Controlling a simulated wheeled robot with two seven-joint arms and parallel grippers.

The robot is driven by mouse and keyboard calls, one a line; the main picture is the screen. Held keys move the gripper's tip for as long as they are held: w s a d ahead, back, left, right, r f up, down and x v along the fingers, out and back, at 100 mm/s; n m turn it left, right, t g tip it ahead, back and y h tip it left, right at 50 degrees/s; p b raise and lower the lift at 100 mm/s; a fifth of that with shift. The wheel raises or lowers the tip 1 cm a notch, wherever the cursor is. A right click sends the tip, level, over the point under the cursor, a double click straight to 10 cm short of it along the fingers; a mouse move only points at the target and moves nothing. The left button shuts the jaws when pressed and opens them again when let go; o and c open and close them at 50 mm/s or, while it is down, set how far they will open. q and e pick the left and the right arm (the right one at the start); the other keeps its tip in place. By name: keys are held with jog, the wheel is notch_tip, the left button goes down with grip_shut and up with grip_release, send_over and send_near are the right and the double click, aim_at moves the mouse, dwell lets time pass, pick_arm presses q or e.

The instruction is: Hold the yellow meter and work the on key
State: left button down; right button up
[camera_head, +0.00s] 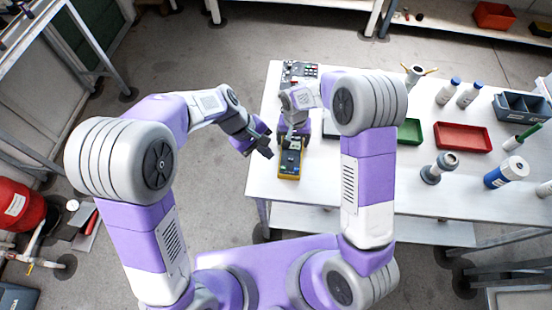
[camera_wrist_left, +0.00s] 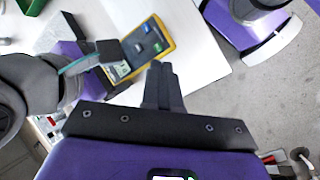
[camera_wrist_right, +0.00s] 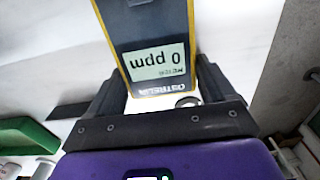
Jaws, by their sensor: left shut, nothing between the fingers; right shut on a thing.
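The yellow meter (camera_head: 289,160) has a dark face and is at the left front part of the white table. My right gripper (camera_wrist_right: 158,72) is shut on its display end, one finger on each side. In the right wrist view the meter's pale display (camera_wrist_right: 156,62) reads "0 ppm", upside down. In the left wrist view the meter (camera_wrist_left: 150,42) shows several small keys; their labels are too small to read. My left gripper (camera_head: 267,150) is shut and empty, left of the meter and apart from it. Its closed fingertips (camera_wrist_left: 158,70) point towards the meter's keyed face.
A control box with buttons (camera_head: 300,70) stands at the table's back left. A green tray (camera_head: 409,131), a red tray (camera_head: 463,137), a grey bin (camera_head: 523,106) and several bottles are farther right. The table's left edge (camera_head: 258,140) lies near my left gripper, with open floor beyond.

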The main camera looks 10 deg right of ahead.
pick_arm(q)
jog(key=a+r+m+h, duration=0.1)
jog(key=m, duration=0.8)
jog(key=w+a+r+m+h, duration=0.1)
jog(key=m, duration=0.8)
jog(key=w+a+r+m+h, duration=0.1)
jog(key=a+m, duration=0.1)
jog(key=m, duration=0.6)
jog(key=shift+r+m+g, duration=0.2)
jog(key=shift+m+g, duration=0.1)
jog(key=shift+m, duration=0.1)
jog(key=shift+s+d+f, duration=0.1)
